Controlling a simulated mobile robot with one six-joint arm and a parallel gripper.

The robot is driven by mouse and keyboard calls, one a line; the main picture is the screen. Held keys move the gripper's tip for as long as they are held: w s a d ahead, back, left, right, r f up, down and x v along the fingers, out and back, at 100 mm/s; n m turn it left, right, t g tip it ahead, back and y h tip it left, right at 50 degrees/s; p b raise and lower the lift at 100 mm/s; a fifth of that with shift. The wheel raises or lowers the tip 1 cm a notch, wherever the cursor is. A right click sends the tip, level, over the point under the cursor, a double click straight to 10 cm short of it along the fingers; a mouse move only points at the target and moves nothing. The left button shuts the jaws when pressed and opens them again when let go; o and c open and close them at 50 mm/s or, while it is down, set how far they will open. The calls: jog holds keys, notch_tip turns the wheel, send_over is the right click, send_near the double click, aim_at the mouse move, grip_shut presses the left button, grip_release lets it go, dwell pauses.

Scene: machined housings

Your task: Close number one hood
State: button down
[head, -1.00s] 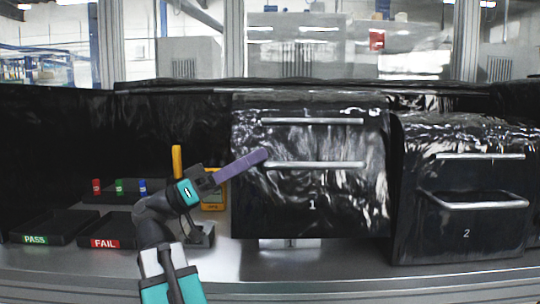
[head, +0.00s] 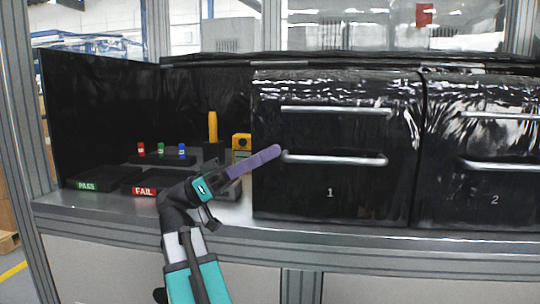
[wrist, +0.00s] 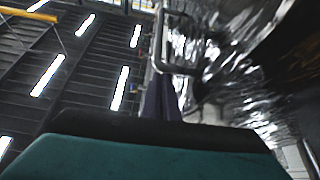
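The number one hood (head: 345,205) is a glossy black front marked "1" in the head view, with two silver bars across it. Its front hangs down to the bench, with no clear gap below. The lower bar handle (head: 335,159) is at mid height. My gripper (head: 277,152) has purple fingers that look pressed together, with nothing seen between them. Its tips are at the left end of the lower handle; I cannot tell whether they touch it. In the wrist view, the fingers (wrist: 163,98) point up towards a grey handle bar (wrist: 177,69).
The number two hood (head: 480,195) stands directly to the right. On the left are the PASS tray (head: 90,184), the FAIL tray (head: 145,190), red, green and blue pieces on a dark block, and a yellow device (head: 241,142). The steel bench edge (head: 260,230) runs along the front.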

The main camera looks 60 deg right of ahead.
jog(key=shift+s+d+f, duration=0.15)
jog(key=shift+s+f, duration=0.15)
jog(key=shift+f, duration=0.1)
jog(key=shift+r+y, duration=0.1)
jog(key=shift+y, duration=0.2)
notch_tip(320, 180, up, 4)
jog(key=w+p, duration=0.2)
jog(key=v, duration=0.9)
jog(key=shift+a, duration=0.3)
